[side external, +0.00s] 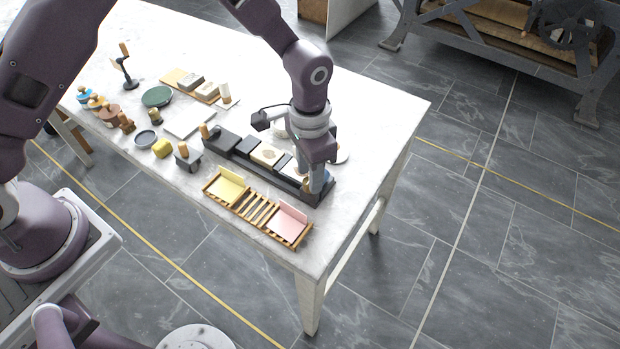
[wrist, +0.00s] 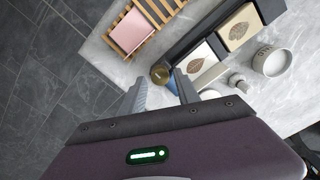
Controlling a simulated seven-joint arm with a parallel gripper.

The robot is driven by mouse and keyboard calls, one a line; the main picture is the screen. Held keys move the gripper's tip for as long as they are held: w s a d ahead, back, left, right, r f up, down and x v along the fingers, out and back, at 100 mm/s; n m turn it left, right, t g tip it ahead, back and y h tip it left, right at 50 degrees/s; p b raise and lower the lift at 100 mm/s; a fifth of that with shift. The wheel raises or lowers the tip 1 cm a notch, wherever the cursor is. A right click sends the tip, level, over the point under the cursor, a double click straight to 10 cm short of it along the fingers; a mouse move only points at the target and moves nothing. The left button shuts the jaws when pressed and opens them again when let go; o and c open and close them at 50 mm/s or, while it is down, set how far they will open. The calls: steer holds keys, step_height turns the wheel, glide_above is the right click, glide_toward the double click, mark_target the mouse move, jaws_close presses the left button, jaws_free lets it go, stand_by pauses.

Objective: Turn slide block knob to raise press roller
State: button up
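The dark press rail (side external: 246,160) lies along the white table, with a black block (side external: 220,142) bearing a wooden knob (side external: 205,131) at its left end. My gripper (side external: 318,190) is down at the rail's right end. In the wrist view, a round brownish knob (wrist: 160,74) sits at that end of the rail (wrist: 186,45), just beyond and between the fingertips of my open gripper (wrist: 160,86). I cannot tell whether the fingers touch it. The press roller cannot be made out clearly, and my wrist hides part of the rail in the side view.
A slatted wooden rack (side external: 257,207) with a yellow card (side external: 229,185) and a pink card (side external: 287,222) stands along the front edge. A leaf-print tile (wrist: 198,60) lies on the rail, and a white cup (wrist: 270,62) stands beside it. Table to the right is clear.

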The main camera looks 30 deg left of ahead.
steer(key=shift+f, duration=0.85)
steer(key=shift+c, duration=0.2)
